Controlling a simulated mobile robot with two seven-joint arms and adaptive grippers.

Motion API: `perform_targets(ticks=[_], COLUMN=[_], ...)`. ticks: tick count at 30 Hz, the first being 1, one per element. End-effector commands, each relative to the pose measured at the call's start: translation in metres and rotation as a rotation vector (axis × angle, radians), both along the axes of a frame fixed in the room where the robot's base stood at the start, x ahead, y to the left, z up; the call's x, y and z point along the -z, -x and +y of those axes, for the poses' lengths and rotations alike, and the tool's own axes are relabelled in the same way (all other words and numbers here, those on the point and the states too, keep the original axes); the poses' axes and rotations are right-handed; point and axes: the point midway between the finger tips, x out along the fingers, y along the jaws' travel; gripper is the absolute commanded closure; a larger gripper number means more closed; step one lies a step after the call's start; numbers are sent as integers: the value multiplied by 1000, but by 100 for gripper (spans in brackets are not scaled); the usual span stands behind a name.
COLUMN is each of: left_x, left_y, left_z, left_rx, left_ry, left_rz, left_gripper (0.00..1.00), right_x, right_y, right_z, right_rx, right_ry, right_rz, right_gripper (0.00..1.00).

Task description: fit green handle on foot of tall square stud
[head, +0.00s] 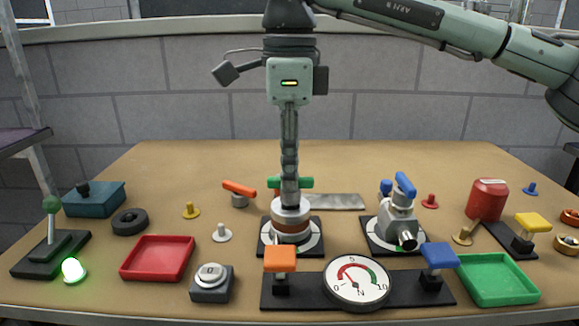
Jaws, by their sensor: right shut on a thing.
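My right gripper (290,198) points straight down at the middle of the table and is shut on the green handle (307,183). The handle's bar shows at both sides of the fingers. Directly below is a round metal fitting (291,228) with a brown band, on a white disc and black square plate. The handle is over this fitting; whether they touch cannot be told. The tall square stud is not clearly seen; the fingers and handle cover the top of the fitting. My left gripper is not in view.
A valve (398,222) with a blue handle stands close at the right. An orange handle (239,188) is at the left. In front is a gauge (356,282) between orange and blue paddles. Red (157,258) and green (497,279) trays lie at the sides. A metal plate (336,202) lies behind.

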Motion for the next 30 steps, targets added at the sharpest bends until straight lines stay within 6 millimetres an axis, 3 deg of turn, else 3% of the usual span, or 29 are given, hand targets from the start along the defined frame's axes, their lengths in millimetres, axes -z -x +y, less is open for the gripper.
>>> perform_targets(ticks=[30], left_x=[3], left_y=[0], left_z=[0], left_rx=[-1], left_ry=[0], left_rz=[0], left_gripper=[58], right_x=[8], right_y=[0], right_z=[0], right_rx=[0], right_ry=[0], right_rz=[0], right_gripper=[100])
